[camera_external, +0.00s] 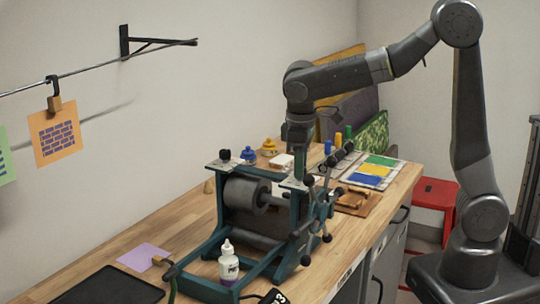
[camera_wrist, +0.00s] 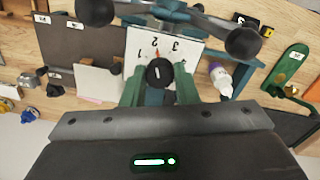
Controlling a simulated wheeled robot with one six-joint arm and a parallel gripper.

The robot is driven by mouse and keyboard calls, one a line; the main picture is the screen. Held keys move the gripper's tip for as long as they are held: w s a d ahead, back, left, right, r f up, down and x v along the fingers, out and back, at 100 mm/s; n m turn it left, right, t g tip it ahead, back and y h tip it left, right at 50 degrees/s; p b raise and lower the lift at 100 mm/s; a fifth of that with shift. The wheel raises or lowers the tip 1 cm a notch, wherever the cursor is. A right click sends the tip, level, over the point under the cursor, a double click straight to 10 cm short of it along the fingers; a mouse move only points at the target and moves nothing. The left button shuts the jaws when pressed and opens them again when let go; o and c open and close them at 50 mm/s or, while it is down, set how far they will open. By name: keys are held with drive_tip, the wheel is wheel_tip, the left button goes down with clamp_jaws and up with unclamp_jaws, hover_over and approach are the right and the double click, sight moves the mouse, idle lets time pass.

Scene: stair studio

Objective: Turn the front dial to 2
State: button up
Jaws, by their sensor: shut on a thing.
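The front dial (camera_wrist: 159,73) is a round black knob on a white plate (camera_wrist: 178,48) marked 1, 2 and 3. In the wrist view a red mark at its upper edge lies just below the 2. My gripper (camera_wrist: 160,84) is shut on the dial, with a green finger on each side of it. In the external view my gripper (camera_external: 298,178) points down at the right post of a dark green press (camera_external: 288,255); the dial is hidden there. Another black knob (camera_external: 225,155) stands on the press's left post.
The press's spoked handle (camera_external: 318,210) stands close to the right of my gripper. A black tray (camera_external: 108,288) and purple paper (camera_external: 143,257) lie at the left on the wooden table.

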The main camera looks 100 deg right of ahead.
drive_tip(key=o, duration=1)
wheel_tip(320, 180, up, 14)
drive_tip(key=b, duration=0.1)
drive_tip(key=shift+w+a, duration=0.15)
drive_tip(key=shift+a, duration=0.1)
drive_tip(key=shift+f, duration=0.1)
drive_tip(key=f, duration=0.9)
drive_tip(key=f+p, duration=0.1)
drive_tip(key=f, duration=0.4)
drive_tip(key=shift+d, duration=0.25)
drive_tip(key=shift+r, duration=0.15)
